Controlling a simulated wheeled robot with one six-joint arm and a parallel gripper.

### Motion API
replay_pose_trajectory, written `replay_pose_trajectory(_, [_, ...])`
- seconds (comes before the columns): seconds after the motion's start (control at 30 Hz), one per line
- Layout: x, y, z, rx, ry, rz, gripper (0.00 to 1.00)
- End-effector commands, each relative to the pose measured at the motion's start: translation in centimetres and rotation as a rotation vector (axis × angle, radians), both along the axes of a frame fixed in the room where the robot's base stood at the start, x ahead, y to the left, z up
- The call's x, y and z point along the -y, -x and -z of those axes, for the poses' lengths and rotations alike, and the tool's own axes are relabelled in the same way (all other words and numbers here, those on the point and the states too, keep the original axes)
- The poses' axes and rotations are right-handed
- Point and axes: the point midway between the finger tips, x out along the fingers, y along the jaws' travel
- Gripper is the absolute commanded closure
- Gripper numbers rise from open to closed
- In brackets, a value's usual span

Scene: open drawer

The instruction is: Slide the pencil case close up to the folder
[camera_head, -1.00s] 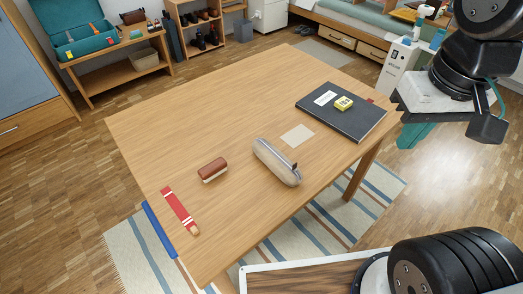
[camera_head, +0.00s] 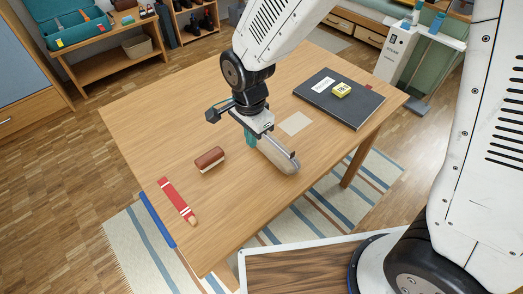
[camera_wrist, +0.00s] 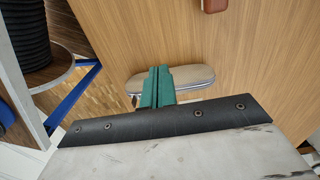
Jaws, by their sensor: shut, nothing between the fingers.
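The grey-beige pencil case (camera_head: 278,158) lies on the wooden table near its front right edge, its upper left part hidden behind my gripper. My gripper (camera_head: 250,138) has teal fingers, shut and empty, at the far left end of the case. In the wrist view the shut fingers (camera_wrist: 156,84) overlap the pencil case (camera_wrist: 195,76); I cannot tell whether they touch it. The dark folder (camera_head: 346,110) lies flat toward the table's right corner, apart from the case, with a white label and a yellow box on it.
A beige paper square (camera_head: 295,123) lies between case and folder. A brown-and-cream eraser-like block (camera_head: 209,160) lies left of the case, and a red-and-white strip (camera_head: 176,199) near the left edge. The table's back and middle (camera_head: 165,115) are clear.

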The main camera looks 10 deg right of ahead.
Motion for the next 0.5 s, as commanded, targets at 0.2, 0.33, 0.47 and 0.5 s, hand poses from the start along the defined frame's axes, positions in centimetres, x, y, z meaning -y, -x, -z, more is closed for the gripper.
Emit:
replay_pose_trajectory(0.2, [-0.2,0.1,2.6,-0.003,0.002,0.011,1.00])
replay_pose_trajectory(0.33, [-0.2,0.1,5.3,-0.005,0.003,0.010,1.00])
replay_pose_trajectory(0.47, [-0.2,0.1,8.1,-0.005,0.003,0.010,1.00])
replay_pose_trajectory(0.5, [-0.2,0.1,9.0,-0.005,0.003,0.010,1.00])
